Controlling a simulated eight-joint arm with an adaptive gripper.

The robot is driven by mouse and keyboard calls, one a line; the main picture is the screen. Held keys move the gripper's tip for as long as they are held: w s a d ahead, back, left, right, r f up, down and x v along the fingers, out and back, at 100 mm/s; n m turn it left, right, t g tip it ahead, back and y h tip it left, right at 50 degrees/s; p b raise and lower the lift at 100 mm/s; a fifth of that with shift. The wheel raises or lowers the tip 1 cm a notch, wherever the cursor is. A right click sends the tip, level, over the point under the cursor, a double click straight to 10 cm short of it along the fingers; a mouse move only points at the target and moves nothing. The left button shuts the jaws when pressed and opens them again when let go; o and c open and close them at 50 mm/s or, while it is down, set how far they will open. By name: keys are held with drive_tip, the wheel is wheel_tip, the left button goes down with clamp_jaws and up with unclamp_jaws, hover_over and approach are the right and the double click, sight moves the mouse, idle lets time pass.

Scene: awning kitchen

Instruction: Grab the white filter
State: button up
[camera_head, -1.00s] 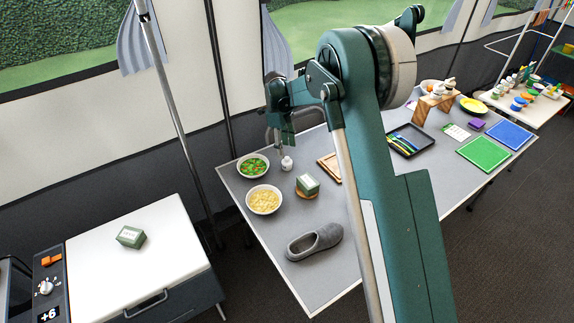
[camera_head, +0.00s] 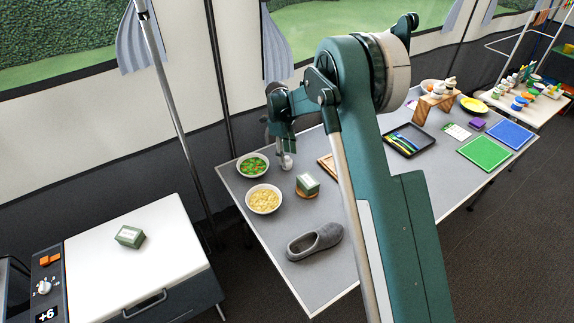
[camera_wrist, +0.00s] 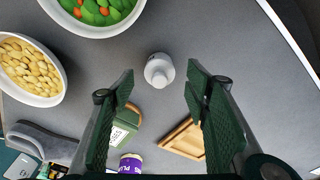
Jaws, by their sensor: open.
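The white filter (camera_wrist: 159,70) is a small white piece with a narrower neck. It stands on the grey table in the wrist view, between and just beyond my open fingers. My gripper (camera_wrist: 160,85) is open, with one dark green finger on each side and nothing between the pads. In the head view my gripper (camera_head: 284,150) hangs low over the far left part of the table. The filter (camera_head: 286,163) shows there at the fingertips, partly covered by them.
A bowl of green and orange vegetables (camera_head: 252,165) and a bowl of yellow food (camera_head: 263,200) stand left of the filter. A green box (camera_head: 307,184), a wooden board (camera_head: 327,165) and a grey slipper (camera_head: 315,242) are nearer. Bare table surrounds the filter.

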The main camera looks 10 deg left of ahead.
sight(287, 157)
drive_tip(key=shift+s+d+f+b, duration=0.1)
drive_tip(key=shift+d+f+b, duration=0.05)
drive_tip(key=shift+f, duration=0.7)
drive_tip(key=shift+d+f+b, duration=0.1)
drive_tip(key=shift+f+b, duration=0.05)
drive_tip(key=shift+f, duration=0.7)
drive_tip(key=c, duration=1)
